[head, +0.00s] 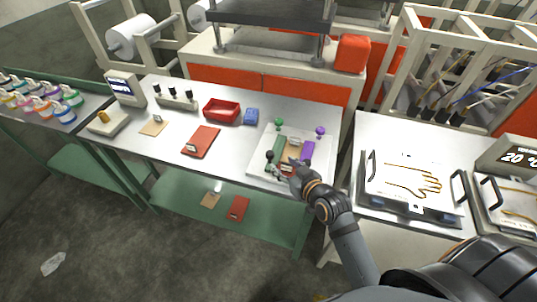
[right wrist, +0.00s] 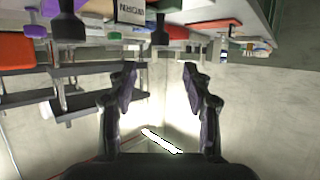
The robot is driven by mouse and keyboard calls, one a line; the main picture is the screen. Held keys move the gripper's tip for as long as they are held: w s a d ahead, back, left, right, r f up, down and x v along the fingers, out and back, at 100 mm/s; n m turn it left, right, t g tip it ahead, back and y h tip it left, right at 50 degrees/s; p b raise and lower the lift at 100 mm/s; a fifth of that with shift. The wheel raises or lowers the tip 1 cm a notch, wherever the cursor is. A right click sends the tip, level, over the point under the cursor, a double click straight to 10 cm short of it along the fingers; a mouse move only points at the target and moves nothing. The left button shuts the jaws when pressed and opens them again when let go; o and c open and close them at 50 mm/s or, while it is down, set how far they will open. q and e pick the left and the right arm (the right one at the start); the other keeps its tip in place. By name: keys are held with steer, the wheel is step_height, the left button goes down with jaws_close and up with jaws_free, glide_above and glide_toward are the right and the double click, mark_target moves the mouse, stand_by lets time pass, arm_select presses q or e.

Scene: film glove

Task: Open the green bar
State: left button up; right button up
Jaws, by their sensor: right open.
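The green bar (head: 279,145) lies on a pale plate (head: 262,162) at the right part of the metal table. A green knob (head: 279,122) stands behind it. A purple bar (head: 307,151) lies on the right side of the same plate, with a purple knob (head: 320,130) behind it. My right gripper (head: 287,168) is over the front of the plate, close to the near end of the green bar. In the right wrist view its two fingers (right wrist: 160,75) are apart with nothing between them. A dark knob (right wrist: 160,30) shows beyond the fingertips. My left gripper is not in view.
A dark knob (head: 269,156) stands at the plate's front left. A red tray (head: 222,110), a blue block (head: 251,116) and a red pad (head: 201,141) lie to the left. A glove-outline plate (head: 410,182) with handles is on the right bench.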

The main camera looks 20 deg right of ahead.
mark_target(271, 154)
steer(key=p+x, duration=0.1)
steer(key=x, duration=0.9)
steer(key=shift+w+f, duration=0.25)
steer(key=shift+w, duration=0.05)
jaws_close()
